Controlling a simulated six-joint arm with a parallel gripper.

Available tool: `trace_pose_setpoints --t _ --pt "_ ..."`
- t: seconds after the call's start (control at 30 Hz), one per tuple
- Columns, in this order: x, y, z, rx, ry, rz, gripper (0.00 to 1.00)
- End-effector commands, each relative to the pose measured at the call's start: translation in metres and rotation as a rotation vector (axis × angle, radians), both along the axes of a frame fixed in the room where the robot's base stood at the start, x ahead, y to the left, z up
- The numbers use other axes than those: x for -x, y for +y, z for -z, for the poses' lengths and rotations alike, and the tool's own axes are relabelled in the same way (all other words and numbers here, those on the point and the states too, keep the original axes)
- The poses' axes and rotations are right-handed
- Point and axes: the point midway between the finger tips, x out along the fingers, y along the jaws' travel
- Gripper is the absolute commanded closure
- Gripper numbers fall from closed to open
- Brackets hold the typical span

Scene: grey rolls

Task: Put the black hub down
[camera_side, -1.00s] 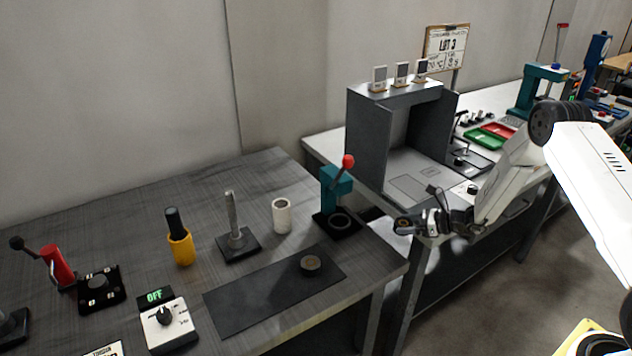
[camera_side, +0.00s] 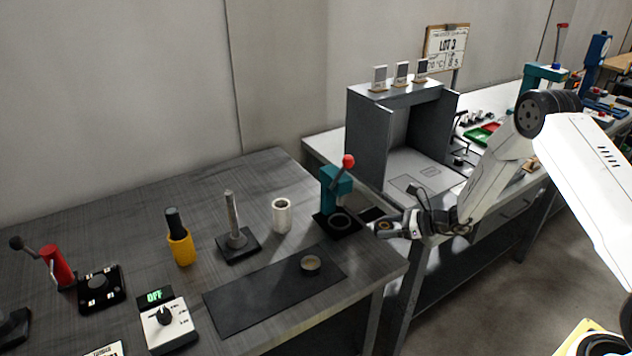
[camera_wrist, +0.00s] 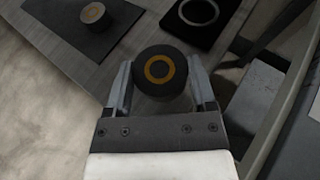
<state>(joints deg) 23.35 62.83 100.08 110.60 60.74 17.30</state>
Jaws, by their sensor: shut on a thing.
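The black hub (camera_wrist: 160,72) is a round dark piece with an orange ring on its face. My gripper (camera_wrist: 161,88) is shut on it, one finger on each side, in the wrist view. In the side view my gripper (camera_side: 388,228) holds the hub (camera_side: 384,226) by the right edge of the grey table, just right of the teal press. A dark mat (camera_side: 262,297) lies on the table, with a similar round piece (camera_side: 310,263) at its right end.
The teal press (camera_side: 337,190) with a red knob and black ringed base stands left of my gripper. A white roll (camera_side: 281,215), a post on a black base (camera_side: 236,238) and a yellow holder (camera_side: 180,246) stand behind the mat. The mat's left part is bare.

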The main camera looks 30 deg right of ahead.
Motion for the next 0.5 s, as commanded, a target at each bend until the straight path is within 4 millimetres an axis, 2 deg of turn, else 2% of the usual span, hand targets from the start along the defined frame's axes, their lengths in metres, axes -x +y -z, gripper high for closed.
trace_pose_setpoints --t 0.03,0.27,0.5 --pt "0.000 0.018 -0.006 -0.001 -0.003 -0.023 1.00" --pt "0.011 0.094 -0.027 -0.004 -0.004 -0.110 1.00" --pt "0.036 0.167 -0.048 -0.003 -0.003 -0.201 1.00"
